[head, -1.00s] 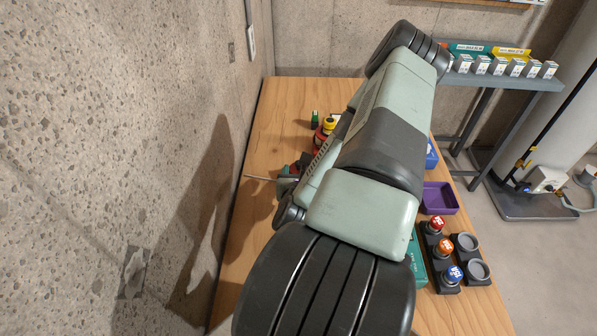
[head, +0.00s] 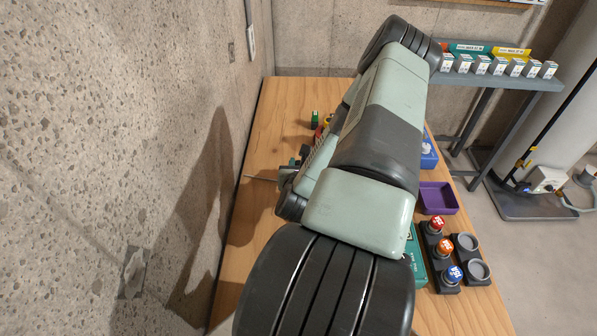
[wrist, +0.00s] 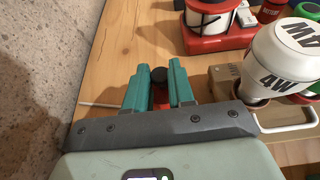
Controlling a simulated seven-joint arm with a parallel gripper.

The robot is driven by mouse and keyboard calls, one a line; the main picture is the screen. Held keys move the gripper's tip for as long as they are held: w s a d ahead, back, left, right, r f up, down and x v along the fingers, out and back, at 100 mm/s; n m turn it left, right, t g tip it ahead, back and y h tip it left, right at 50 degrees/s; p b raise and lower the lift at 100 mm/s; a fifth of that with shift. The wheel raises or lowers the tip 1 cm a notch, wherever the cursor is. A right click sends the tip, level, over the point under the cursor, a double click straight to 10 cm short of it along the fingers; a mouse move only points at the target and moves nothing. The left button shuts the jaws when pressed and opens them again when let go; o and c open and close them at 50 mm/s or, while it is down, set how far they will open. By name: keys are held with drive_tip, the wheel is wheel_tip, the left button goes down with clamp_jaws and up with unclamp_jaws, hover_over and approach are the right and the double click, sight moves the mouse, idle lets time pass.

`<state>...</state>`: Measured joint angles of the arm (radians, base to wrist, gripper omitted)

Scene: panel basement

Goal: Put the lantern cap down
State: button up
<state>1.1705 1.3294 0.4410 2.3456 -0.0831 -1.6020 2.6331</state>
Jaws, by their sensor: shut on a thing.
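In the wrist view, my gripper (wrist: 158,67) is shut on a small red piece with a round black knob, which looks like the lantern cap (wrist: 160,97). The teal fingers stand on either side of it and hide part of it. It is over or close to the wooden table; I cannot tell whether it touches. A red lantern base with a white cylinder (wrist: 214,38) stands ahead and right of the fingers. In the head view, my arm hides the cap and most of my gripper.
The table (head: 285,95) is clear along its left edge by the concrete wall, apart from a thin rod (head: 262,179). A bulb marked 4W (wrist: 278,68) stands close right of my gripper. A purple tray (head: 437,198) and push buttons (head: 444,247) are at the right.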

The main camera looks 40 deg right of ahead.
clamp_jaws()
drive_tip(key=shift+r, duration=0.1)
